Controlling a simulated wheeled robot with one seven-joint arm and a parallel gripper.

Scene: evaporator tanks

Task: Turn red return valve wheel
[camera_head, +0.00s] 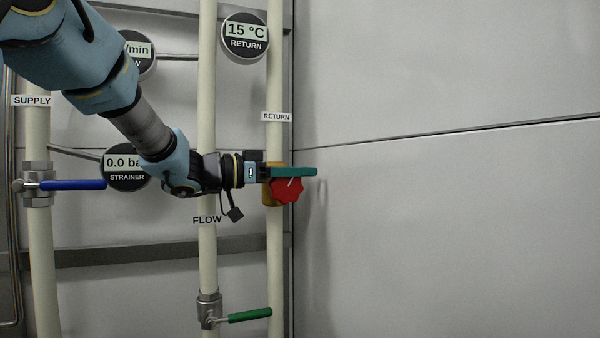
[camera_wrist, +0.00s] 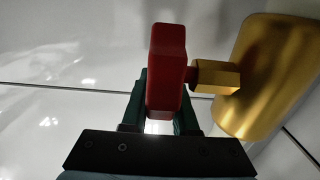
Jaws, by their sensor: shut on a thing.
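The red return valve wheel (camera_head: 287,191) has a lobed rim and sits on the brass valve body (camera_head: 268,197) on the pipe labelled RETURN. In the wrist view the wheel (camera_wrist: 166,70) shows edge-on, joined by a short stem to the brass body (camera_wrist: 265,75). My gripper (camera_head: 300,172) reaches in from the left, its teal fingers at the upper part of the wheel. In the wrist view the gripper (camera_wrist: 164,105) has one finger on each side of the wheel's rim, shut on it. The fingers hide part of the wheel in the head view.
A blue lever (camera_head: 72,185) is on the SUPPLY pipe at left, and a green lever (camera_head: 250,315) is low on the FLOW pipe. Round gauges (camera_head: 245,38) hang behind the arm. The grey wall (camera_head: 450,220) at right is bare, with free room before it.

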